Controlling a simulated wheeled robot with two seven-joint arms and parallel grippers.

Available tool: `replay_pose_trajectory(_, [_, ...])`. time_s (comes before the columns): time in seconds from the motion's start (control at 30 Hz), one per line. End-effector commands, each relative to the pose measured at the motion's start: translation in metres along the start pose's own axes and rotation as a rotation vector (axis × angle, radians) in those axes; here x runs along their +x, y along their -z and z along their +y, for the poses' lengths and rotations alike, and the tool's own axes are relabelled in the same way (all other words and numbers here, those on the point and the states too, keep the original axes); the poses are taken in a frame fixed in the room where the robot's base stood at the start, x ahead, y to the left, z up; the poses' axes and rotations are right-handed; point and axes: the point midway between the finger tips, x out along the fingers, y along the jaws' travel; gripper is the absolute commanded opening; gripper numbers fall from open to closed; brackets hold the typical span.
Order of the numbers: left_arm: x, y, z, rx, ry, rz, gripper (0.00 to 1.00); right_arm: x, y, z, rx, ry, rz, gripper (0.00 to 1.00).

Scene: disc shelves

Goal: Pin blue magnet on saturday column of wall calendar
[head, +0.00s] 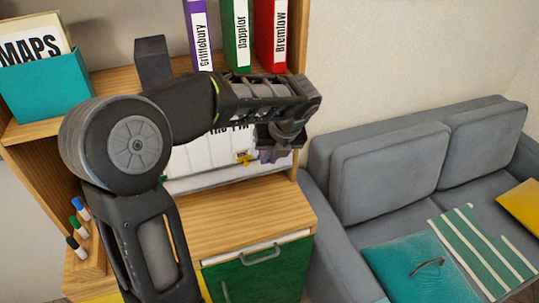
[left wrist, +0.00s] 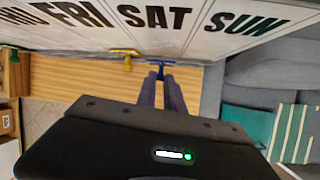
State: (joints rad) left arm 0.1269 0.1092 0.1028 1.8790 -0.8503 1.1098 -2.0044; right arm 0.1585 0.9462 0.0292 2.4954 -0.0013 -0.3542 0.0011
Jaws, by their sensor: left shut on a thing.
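The wall calendar (head: 200,158) is a white sheet behind my left arm, partly hidden by it. In the left wrist view its FRI, SAT and SUN headings show, with the SAT column (left wrist: 155,38) near the middle. My left gripper (left wrist: 162,82) is shut on the blue magnet (left wrist: 160,63), which is at its fingertips. The magnet appears in line with the SAT column near the sheet's lower edge in that view; I cannot tell whether it touches. In the head view the left gripper (head: 270,155) is in front of the calendar's right part. My right gripper is not in view.
A yellow magnet (left wrist: 125,53) is left of the blue one. Binders (head: 238,35) and a teal box (head: 45,85) stand on the shelf above. A wooden cabinet top (head: 245,212) lies below, with markers (head: 80,208) at left. A grey sofa (head: 390,170) stands right.

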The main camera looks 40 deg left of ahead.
Motion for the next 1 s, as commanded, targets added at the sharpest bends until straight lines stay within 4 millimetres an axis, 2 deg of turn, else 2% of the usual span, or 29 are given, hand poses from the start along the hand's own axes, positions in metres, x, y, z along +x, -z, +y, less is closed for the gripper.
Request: replay_pose_trajectory(1.0, [0.002,-0.006,0.0008,0.0,-0.001,0.001,0.0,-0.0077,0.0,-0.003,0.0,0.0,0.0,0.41])
